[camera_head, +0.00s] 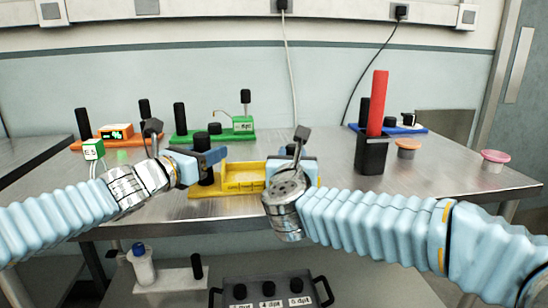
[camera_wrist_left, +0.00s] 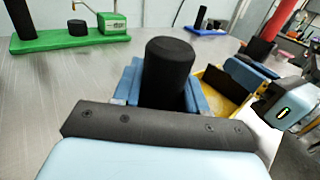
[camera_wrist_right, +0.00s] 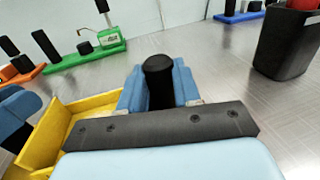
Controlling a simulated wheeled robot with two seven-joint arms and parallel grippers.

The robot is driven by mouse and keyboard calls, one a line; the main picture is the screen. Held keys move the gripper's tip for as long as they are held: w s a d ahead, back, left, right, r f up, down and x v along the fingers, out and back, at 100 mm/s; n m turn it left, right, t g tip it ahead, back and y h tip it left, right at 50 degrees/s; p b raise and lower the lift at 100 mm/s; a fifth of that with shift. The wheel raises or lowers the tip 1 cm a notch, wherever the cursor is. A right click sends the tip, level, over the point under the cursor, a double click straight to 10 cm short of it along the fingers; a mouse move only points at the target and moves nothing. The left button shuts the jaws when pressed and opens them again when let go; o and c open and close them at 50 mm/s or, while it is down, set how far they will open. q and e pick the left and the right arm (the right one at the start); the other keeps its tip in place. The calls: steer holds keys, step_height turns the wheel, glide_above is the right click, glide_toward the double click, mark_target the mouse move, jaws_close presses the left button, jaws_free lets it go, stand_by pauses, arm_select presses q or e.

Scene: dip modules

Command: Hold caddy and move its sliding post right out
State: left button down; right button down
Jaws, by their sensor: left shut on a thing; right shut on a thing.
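The yellow caddy (camera_head: 240,180) lies on the metal table in front of me, a low base with raised walls. My left gripper (camera_head: 206,163) is shut on a black post (camera_wrist_left: 168,70) at the caddy's left end; the post stands upright between its blue fingers. My right gripper (camera_head: 292,162) is shut on another black post (camera_wrist_right: 158,82) at the caddy's right end. The caddy also shows at the left of the right wrist view (camera_wrist_right: 60,125) and at the right of the left wrist view (camera_wrist_left: 222,85). I cannot tell which post slides. My grippers partly hide the caddy's ends.
A green module (camera_head: 210,136) and an orange module (camera_head: 100,138) stand behind to the left. A black cup (camera_head: 371,157) with a red bar (camera_head: 378,100) stands right of the caddy. A blue module (camera_head: 395,128) and two round pots are further right. The table front is clear.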

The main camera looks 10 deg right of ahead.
arm_select(q)
steer(key=shift+a, duration=0.1)
arm_select(e)
steer(key=shift+d, duration=0.1)
steer(key=c, duration=0.8)
jaws_free()
steer(key=shift+s, duration=0.1)
steer(key=v, duration=1.2)
arm_select(q)
steer(key=c, duration=0.6)
jaws_free()
